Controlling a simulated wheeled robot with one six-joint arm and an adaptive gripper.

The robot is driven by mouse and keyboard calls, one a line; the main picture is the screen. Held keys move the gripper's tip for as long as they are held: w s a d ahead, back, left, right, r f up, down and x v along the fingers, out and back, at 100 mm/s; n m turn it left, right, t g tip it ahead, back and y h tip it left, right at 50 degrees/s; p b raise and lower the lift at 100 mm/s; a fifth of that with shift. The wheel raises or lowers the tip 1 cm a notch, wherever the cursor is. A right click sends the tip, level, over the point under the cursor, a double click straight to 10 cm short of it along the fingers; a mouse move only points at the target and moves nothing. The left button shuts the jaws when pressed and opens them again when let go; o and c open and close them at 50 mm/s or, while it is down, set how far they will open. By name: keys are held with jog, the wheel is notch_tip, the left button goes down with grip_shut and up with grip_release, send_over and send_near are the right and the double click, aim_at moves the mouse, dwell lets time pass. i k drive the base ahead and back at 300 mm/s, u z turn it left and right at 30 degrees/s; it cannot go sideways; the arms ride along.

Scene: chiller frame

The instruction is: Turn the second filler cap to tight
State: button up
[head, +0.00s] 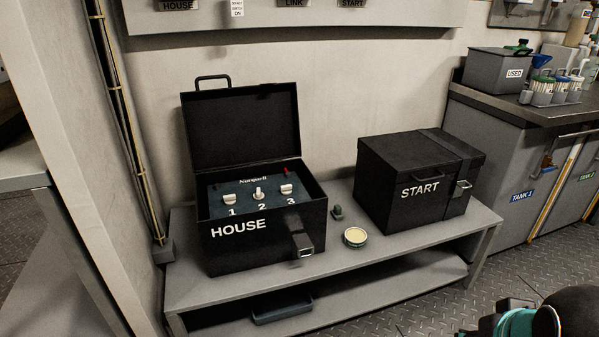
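The open black HOUSE box (240,250) stands on the left of the low grey bench, its lid (240,128) raised against the wall. Inside is a dark top with three white filler caps marked 1, 2 and 3. The second cap (259,194) has its grip upright in the picture, pointing front to back. The first cap (230,200) and third cap (287,190) have their grips lying crosswise. Part of my arm, black and teal, shows at the bottom right corner. My gripper's fingers are not in view.
The closed black START box (410,190) stands on the bench (350,268) to the right. A small dark green item (337,212) and a round pale-topped tin (355,237) lie between the boxes. A dark object (282,308) rests on the lower shelf. Floor in front is clear.

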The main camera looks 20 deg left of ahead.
aim_at(258, 196)
jog(key=i, duration=0.75)
jog(key=u, duration=0.6)
jog(key=i, duration=0.55)
jog(key=u, duration=0.45)
